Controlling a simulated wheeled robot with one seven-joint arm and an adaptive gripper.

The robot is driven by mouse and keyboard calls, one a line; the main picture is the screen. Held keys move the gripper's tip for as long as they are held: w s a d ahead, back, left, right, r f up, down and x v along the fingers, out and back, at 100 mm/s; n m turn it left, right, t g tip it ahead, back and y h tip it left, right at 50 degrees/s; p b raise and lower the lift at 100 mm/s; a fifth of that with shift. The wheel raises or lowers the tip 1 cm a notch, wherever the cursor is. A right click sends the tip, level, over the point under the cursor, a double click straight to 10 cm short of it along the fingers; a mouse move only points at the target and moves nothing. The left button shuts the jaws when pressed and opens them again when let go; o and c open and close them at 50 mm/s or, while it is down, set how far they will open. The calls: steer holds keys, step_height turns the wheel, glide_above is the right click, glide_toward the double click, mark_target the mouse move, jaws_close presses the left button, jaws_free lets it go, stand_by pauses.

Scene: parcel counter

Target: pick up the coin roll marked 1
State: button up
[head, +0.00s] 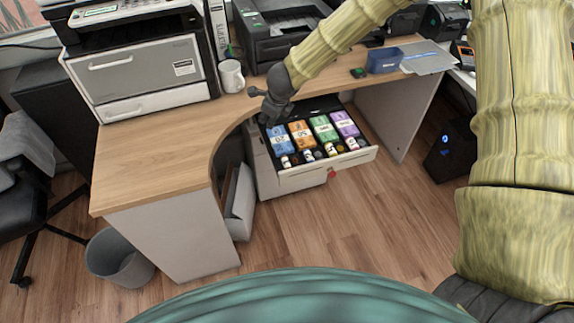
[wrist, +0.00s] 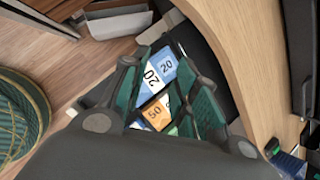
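An open cash drawer (head: 310,178) holds several short coin rolls (head: 308,155) in its front row, behind the white front panel. They are too small for me to read, so I cannot tell which one is marked 1. My gripper (head: 268,116) is above the drawer's back left corner, behind the blue notes and apart from the coin rolls. In the wrist view my gripper (wrist: 168,56) has its green fingers spread, with nothing held between them. Blue notes marked 20 (wrist: 166,65) and orange notes marked 50 (wrist: 155,113) show beyond the fingers. No coin roll is identifiable there.
Banknote bundles in blue (head: 279,139), orange (head: 301,134), green (head: 325,128) and purple (head: 345,124) fill the back row. The curved wooden desk (head: 160,135) edges the drawer at left and behind. A white mug (head: 231,76) stands on it. Floor in front is clear.

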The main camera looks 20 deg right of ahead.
steer(key=s+d+f+m+g+h, duration=0.1)
steer(key=s+d+f+m+g, duration=0.15)
steer(key=s+m, duration=0.2)
steer(key=m+g+b, duration=0.1)
steer(key=m+g, duration=0.2)
steer(key=m, duration=0.1)
glide_above(286, 161)
steer(key=f, duration=0.3)
steer(key=shift+s+f, duration=0.35)
steer(key=shift+f, duration=0.05)
steer(key=shift+w+f+p, duration=0.15)
steer(key=shift+f, duration=1.4)
steer(key=shift+w+f+p, duration=0.1)
steer(key=shift+f+p, duration=0.05)
steer(key=shift+f, duration=1.4)
steer(key=shift+c, duration=0.5)
jaws_close()
